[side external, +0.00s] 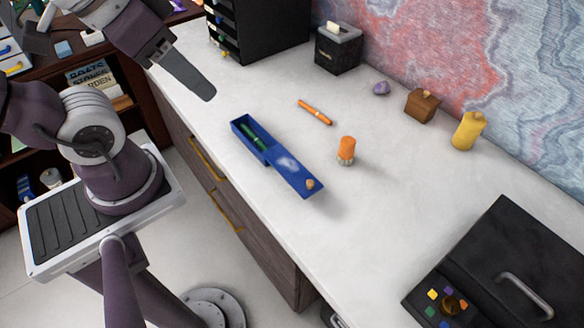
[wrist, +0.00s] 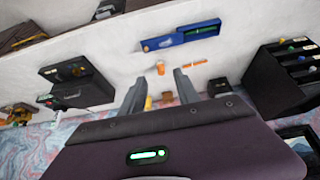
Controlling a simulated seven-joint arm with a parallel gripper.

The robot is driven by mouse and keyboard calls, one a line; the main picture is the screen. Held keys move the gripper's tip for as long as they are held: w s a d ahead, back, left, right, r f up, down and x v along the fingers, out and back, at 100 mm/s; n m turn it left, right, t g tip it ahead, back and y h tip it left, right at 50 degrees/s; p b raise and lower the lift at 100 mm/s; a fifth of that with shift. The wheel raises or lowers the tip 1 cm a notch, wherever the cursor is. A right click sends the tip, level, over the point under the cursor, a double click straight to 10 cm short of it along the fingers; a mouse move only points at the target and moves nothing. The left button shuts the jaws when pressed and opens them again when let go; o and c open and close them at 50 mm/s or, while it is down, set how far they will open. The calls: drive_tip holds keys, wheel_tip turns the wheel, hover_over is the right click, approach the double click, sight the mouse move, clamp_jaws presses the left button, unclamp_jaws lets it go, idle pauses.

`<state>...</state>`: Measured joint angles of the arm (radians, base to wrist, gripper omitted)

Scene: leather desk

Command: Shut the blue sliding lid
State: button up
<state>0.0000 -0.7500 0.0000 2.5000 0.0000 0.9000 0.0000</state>
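A narrow blue box (side external: 239,123) sits on the white desktop with its left end open and a green item (side external: 254,136) inside. The blue sliding lid (side external: 290,166) is slid out toward the lower right and extends past the box, with a small orange-tan knob (side external: 310,184) at its outer end. In the wrist view the lid (wrist: 165,41) and the open box (wrist: 217,27) show near the top. My gripper (side external: 208,97) is above the desk, up and left of the box, touching nothing. In the wrist view its two fingers (wrist: 160,76) are apart and empty.
An orange cylinder (side external: 346,150) stands right of the lid, and an orange marker (side external: 315,112) lies behind the box. A black case (side external: 520,270) is at lower right.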

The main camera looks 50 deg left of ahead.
drive_tip(key=c, duration=0.3)
drive_tip(key=shift+m+g, duration=0.6)
drive_tip(key=shift+g, duration=0.1)
drive_tip(key=w, duration=0.1)
drive_tip(key=w+r, duration=0.1)
drive_tip(key=w, duration=0.1)
drive_tip(key=w+r, duration=0.1)
drive_tip(key=shift+w+d, duration=0.25)
drive_tip(key=shift+d, duration=0.15)
clamp_jaws()
drive_tip(key=w+d+f+m+g+y, duration=0.1)
drive_tip(key=w+d+f+m+g, duration=0.2)
drive_tip(key=w, duration=0.5)
drive_tip(key=w+d+f+m+g, duration=0.2)
drive_tip(key=w+d+f, duration=0.2)
drive_tip(key=w, duration=0.5)
drive_tip(key=w+d+f+m+g+y, duration=0.1)
drive_tip(key=w+d+f, duration=0.15)
drive_tip(key=f, duration=0.55)
drive_tip(key=w+d+f+m+g+y, duration=0.15)
drive_tip(key=d+f, duration=0.25)
drive_tip(key=f, duration=0.5)
drive_tip(key=x, duration=0.9)
drive_tip(key=shift+a+f, duration=0.2)
drive_tip(key=shift+f, duration=0.05)
drive_tip(key=shift+s+a, duration=1.4)
